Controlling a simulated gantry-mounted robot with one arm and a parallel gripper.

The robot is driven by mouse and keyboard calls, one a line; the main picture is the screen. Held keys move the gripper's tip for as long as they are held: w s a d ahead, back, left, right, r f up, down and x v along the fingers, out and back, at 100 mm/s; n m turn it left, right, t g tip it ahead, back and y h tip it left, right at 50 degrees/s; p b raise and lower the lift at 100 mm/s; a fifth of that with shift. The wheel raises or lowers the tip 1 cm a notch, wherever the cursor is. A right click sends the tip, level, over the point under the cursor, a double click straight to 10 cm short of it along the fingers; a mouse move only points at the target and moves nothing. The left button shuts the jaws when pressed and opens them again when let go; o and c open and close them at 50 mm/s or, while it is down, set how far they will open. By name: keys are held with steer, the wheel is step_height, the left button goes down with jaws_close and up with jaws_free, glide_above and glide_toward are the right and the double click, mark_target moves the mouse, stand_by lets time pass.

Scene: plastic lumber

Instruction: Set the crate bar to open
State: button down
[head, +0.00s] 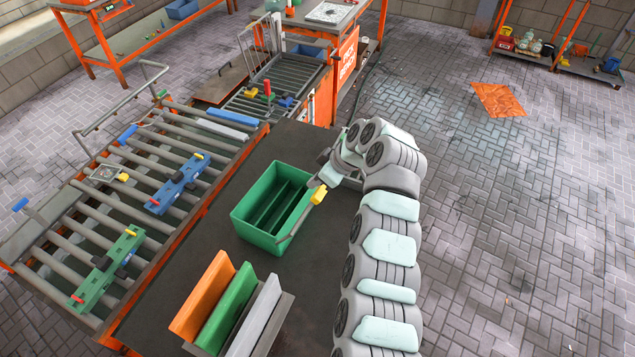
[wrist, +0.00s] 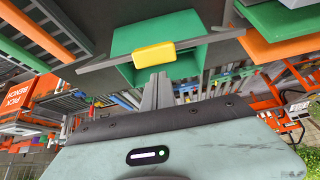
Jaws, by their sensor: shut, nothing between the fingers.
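The green crate (head: 258,228) stands on the dark table, open at the top with dividers inside. The grey crate bar (head: 296,222) runs along its right side and carries a yellow grip (head: 319,194). In the wrist view the bar (wrist: 210,42) crosses in front of the green crate (wrist: 125,40), with the yellow grip (wrist: 154,56) at its middle. My gripper (wrist: 157,78) is shut and empty, its fingertips close to the yellow grip. I cannot tell whether they touch. In the head view my wrist partly hides the gripper and the bar's far end.
Orange, green and grey boards (head: 232,305) stand in a rack at the table's front. A roller conveyor (head: 150,200) at left holds a blue (head: 178,184) and a green fixture (head: 108,266). The dark table (head: 180,285) is bare left of the rack.

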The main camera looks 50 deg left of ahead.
steer(key=b+v, duration=0.2)
steer(key=v, duration=0.7)
steer(key=shift+r, duration=0.25)
